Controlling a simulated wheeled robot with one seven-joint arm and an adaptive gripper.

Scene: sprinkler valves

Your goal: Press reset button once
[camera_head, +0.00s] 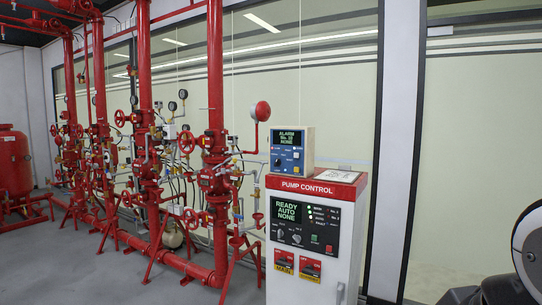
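A white cabinet with a red top marked PUMP CONTROL (307,187) stands right of centre. Its black panel has a screen reading READY AUTO NONE (288,211), small lamps, dark knobs, a green button (314,239) and a red button (329,249). A small alarm box (292,149) sits on top, with its own screen, a knob and small coloured controls. The labels are too small to tell which button is reset. My gripper is not in view; what looks like part of my arm shows at the lower right edge, well apart from the cabinet.
Red pipes and valves (216,180) with gauges and handwheels stand left of the cabinet, close to it. A red tank (12,165) is at the far left. A pale sheet (337,176) lies on the cabinet top. The grey floor (60,260) is clear at front left.

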